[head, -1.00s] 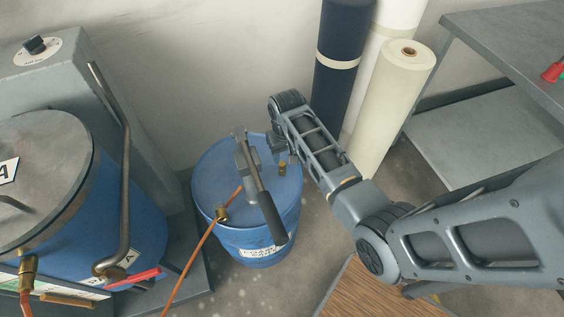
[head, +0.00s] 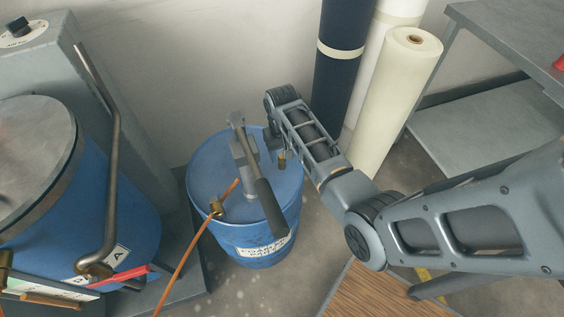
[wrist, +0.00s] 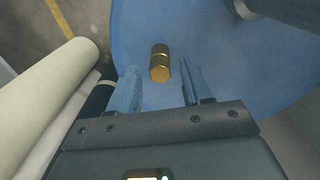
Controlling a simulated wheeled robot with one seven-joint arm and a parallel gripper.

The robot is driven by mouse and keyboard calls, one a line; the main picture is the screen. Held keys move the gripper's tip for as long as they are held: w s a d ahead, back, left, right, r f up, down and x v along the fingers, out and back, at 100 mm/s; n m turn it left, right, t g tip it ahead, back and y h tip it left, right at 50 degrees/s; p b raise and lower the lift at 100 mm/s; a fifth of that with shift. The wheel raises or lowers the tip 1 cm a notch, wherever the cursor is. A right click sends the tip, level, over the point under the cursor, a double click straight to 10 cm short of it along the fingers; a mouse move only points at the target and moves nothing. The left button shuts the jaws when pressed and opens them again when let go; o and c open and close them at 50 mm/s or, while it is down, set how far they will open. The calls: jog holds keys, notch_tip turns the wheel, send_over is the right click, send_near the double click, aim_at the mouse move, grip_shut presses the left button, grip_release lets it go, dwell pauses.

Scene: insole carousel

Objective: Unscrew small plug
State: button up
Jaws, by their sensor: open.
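The small plug is a short brass cylinder (wrist: 160,63) on the blue drum lid, in the wrist view. It also shows in the head view (head: 282,160) near the right side of the lid. My gripper (wrist: 160,84) is open, and its two fingers stand on either side of the plug's near end, with a gap to each finger. The blue drum (head: 250,235) stands upright on the floor. In the head view my gripper is mostly hidden behind my wrist and the parts near the plug.
A hand pump with a black handle (head: 271,207) stands on the drum lid, beside a brass fitting with a copper pipe (head: 185,262). A larger blue tank (head: 50,210) is at left. Upright rolls (head: 392,110) stand behind my arm. A grey table (head: 520,45) is at right.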

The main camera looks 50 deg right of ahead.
jog(key=shift+f, duration=0.45)
jog(key=shift+r, duration=0.1)
